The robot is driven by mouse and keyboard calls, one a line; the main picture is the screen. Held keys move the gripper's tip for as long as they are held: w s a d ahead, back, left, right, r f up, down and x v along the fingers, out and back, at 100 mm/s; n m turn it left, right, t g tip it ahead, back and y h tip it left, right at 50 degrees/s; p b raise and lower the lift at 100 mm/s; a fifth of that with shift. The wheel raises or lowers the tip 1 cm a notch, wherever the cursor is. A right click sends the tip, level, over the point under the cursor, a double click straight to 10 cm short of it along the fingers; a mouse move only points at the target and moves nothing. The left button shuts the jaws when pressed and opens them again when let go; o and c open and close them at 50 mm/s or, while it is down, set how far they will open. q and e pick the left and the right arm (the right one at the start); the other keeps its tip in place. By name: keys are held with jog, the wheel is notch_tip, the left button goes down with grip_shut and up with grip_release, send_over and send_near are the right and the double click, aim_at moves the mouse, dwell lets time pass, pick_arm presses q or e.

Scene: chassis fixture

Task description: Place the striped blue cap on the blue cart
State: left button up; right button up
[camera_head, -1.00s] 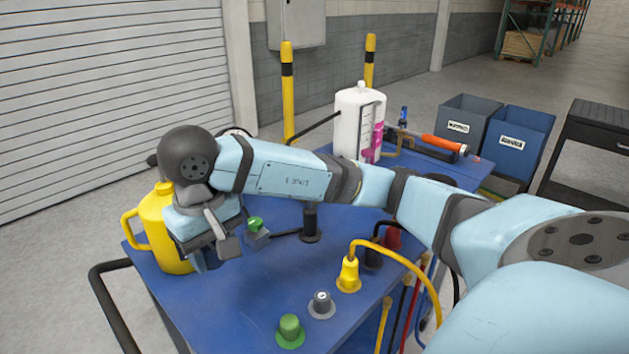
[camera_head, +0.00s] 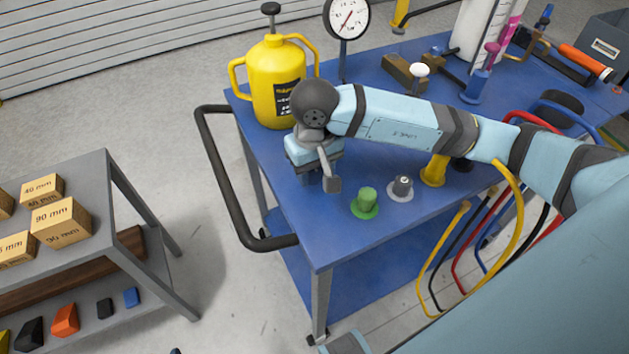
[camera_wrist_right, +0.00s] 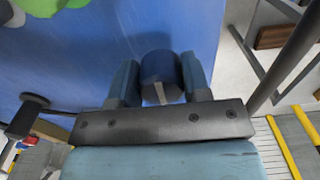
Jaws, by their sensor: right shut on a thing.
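My right gripper (camera_head: 312,182) is low over the near left part of the blue cart's top (camera_head: 312,235), in front of the yellow jug. In the right wrist view its two fingers (camera_wrist_right: 160,82) are shut on a blue cylindrical cap (camera_wrist_right: 158,66) with a pale stripe on its side. The blue cart top fills the background there (camera_wrist_right: 75,60). In the head view the cap is mostly hidden by the gripper. I cannot tell whether it touches the cart. My left gripper is not in view.
The yellow jug (camera_head: 275,85) stands behind the gripper. A green cap (camera_head: 365,202), a grey cap (camera_head: 401,188) and a yellow cap (camera_head: 434,170) are to its right. The cart's black handle (camera_head: 222,175) and a grey shelf (camera_head: 90,190) are at left. The cart's front left corner is bare.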

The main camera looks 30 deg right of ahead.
aim_at(314, 192)
jog(key=shift+f, duration=2.1)
jog(key=shift+f+b, duration=0.2)
jog(key=shift+b, duration=0.15)
jog(key=o, duration=1)
jog(key=shift+r, duration=0.1)
notch_tip(314, 192, up, 12)
jog(key=shift+r, duration=0.15)
